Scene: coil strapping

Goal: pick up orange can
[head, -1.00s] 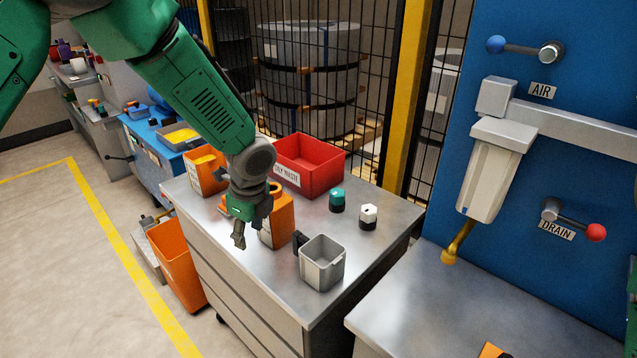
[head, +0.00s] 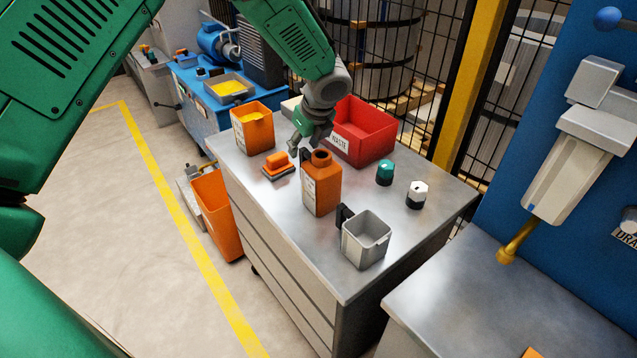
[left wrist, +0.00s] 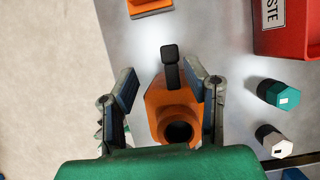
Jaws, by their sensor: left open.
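The orange can (head: 321,185) stands upright on the grey metal cabinet top, with a round open neck and a white label. In the left wrist view the can (left wrist: 172,108) lies between the fingers, its dark neck opening toward the camera and a black handle-like part above it. My left gripper (head: 306,143) is open, over the can's far side in the head view. In the left wrist view its fingers (left wrist: 162,75) spread either side of the can. The right finger looks close to it; contact cannot be told. My right gripper is not in view.
A grey container (head: 366,240) with a black handle stands just right of the can. An orange brush-like item (head: 278,164) and an orange bin (head: 253,130) are to the left. A red bin (head: 362,133) is behind. Teal-topped (head: 385,172) and white-topped (head: 416,194) pieces stand right.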

